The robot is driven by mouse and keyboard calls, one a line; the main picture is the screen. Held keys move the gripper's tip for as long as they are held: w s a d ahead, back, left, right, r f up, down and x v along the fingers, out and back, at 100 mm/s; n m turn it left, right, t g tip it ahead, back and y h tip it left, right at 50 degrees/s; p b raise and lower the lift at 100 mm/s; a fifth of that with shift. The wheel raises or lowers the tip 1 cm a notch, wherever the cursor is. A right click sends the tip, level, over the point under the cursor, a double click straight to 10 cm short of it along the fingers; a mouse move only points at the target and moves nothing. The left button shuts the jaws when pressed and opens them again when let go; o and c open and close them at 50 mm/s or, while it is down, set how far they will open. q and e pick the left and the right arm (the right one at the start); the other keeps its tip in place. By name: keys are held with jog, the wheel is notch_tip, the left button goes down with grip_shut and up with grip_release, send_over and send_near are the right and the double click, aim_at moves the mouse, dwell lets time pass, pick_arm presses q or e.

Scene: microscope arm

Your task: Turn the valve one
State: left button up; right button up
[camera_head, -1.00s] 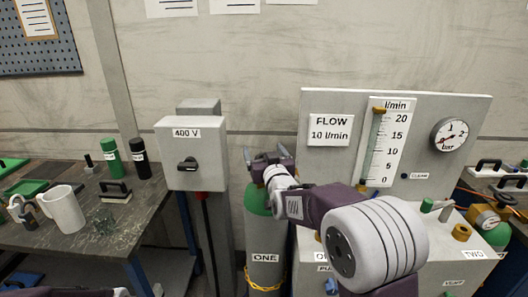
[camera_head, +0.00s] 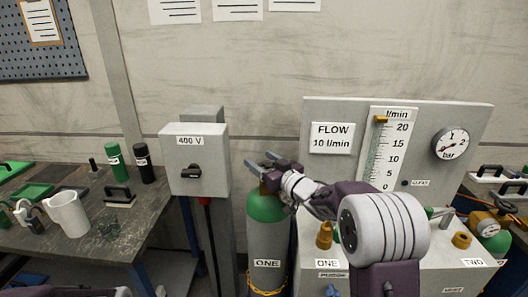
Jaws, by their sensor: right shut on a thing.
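The green-topped gas cylinder labelled ONE (camera_head: 267,264) stands upright left of the flow panel. My right gripper (camera_head: 260,161) is at the top of this cylinder, with its fingers pointing away from me, up and left. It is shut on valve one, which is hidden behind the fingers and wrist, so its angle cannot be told. My right arm comes in from the lower right and covers part of the panel's base. My left gripper is out of view; only a bit of my left arm shows at the bottom left.
The flow panel (camera_head: 331,108) carries a flow scale (camera_head: 395,150) and a round bar gauge (camera_head: 450,143). A grey 400 V switch box (camera_head: 194,152) stands close left of the cylinder. A bench (camera_head: 135,215) with a white mug (camera_head: 68,213) and bottles is at the left.

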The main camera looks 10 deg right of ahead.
jog(key=shift+a+r+n+g+y, duration=0.1)
jog(key=shift+r+n+g+y, duration=0.1)
jog(key=shift+n+g+y, duration=0.3)
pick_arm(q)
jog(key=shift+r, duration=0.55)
pick_arm(e)
jog(key=o, duration=1.2)
jog(key=shift+o, duration=1)
jog(key=shift+s+f, duration=0.1)
